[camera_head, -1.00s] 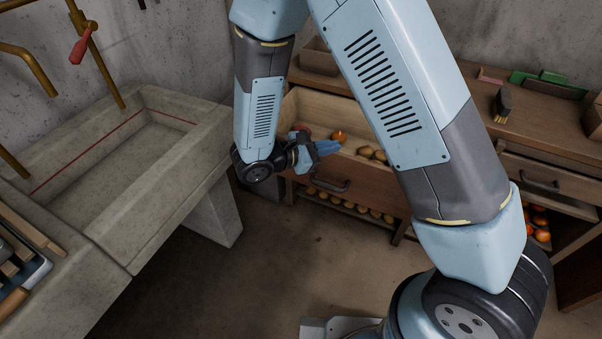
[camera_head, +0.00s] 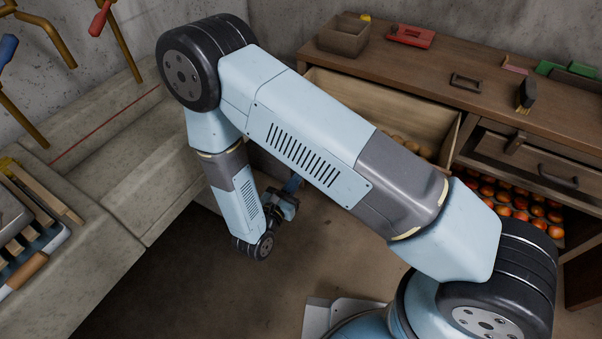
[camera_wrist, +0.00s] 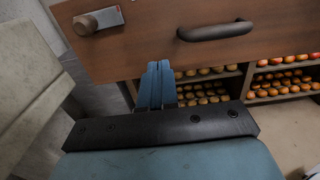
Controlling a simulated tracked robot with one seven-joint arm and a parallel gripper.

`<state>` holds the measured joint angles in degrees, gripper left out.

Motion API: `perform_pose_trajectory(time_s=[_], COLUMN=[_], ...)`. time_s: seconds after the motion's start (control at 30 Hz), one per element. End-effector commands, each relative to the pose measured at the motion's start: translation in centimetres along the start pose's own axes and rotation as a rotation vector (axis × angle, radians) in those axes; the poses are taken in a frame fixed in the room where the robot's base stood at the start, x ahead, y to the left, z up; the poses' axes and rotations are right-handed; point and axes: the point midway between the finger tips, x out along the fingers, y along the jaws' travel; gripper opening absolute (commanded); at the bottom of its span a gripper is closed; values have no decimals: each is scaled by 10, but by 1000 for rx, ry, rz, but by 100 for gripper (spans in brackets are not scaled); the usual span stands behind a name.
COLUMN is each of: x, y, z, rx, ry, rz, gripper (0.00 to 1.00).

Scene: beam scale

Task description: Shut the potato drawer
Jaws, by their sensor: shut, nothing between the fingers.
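The potato drawer (camera_head: 378,101) stands open under the wooden worktop in the head view, with potatoes (camera_head: 405,146) inside. My arm hides its front there. In the wrist view, its brown front (camera_wrist: 150,43) fills the top, with a dark bar handle (camera_wrist: 215,31) right of my fingers. My gripper (camera_head: 292,184) is low at the drawer's near left side in the head view. In the wrist view, my gripper (camera_wrist: 158,66) is shut and empty, its blue fingertips at the front's lower edge. I cannot tell whether they touch it.
A round wooden piece (camera_wrist: 98,19) shows left of the handle. Shelves of potatoes (camera_wrist: 205,93) lie below the drawer. A closed drawer (camera_head: 535,165) and red-orange produce (camera_head: 510,200) are at the right. The stone sink (camera_head: 125,150) borders the left. Floor before the drawer is clear.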

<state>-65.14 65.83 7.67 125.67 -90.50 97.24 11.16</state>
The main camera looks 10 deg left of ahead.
Motion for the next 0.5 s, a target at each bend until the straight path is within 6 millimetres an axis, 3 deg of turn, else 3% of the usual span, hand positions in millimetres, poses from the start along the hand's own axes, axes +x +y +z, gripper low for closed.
perform_pose_trajectory(time_s=[0.5], x=[90], y=[-2], z=[1], rx=[1], ry=[-1], rz=[-6], gripper=[0])
